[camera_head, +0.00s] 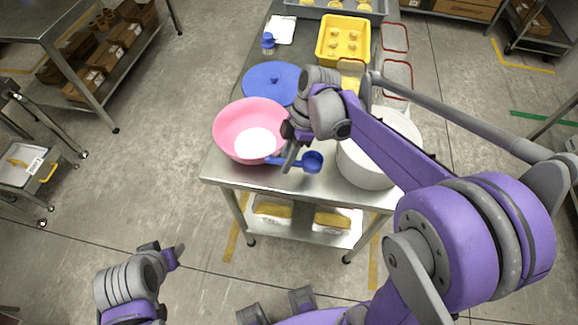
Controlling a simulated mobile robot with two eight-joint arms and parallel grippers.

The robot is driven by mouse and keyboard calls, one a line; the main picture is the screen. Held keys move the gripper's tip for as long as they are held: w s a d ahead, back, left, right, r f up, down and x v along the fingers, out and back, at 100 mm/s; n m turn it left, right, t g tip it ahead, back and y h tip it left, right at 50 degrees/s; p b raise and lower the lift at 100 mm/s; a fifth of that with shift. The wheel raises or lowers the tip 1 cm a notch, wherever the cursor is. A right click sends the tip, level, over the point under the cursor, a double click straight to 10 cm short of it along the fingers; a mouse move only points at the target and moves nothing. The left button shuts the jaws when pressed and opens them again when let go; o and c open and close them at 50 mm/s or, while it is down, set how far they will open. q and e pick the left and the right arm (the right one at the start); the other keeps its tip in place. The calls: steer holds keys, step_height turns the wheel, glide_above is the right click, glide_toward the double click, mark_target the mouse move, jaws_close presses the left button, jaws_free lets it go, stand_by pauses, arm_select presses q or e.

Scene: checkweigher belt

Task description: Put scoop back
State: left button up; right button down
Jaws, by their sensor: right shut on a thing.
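A blue scoop (311,162) shows in the head view above the near part of the steel table (222,170). Its round cup points right and its handle runs left. My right gripper (287,160) is shut on the scoop's handle, just right of a pink bowl (223,133) with white contents. The jaws partly hide the handle. A white tub (366,168) stands right of the scoop, partly hidden by my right arm. My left gripper (177,257) is low at the left, away from the table; its jaw opening is not clear.
A blue lid (262,82) lies behind the pink bowl. Farther back are a yellow tray (342,30), a small blue-capped bottle (268,42) and clear containers with red rims (397,75).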

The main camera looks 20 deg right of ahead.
steer(key=shift+w+f, duration=0.15)
steer(key=shift+f, duration=2.15)
steer(key=shift+f, duration=0.2)
steer(key=c, duration=0.8)
jaws_free()
steer(key=shift+o, duration=0.2)
steer(key=shift+r, duration=0.15)
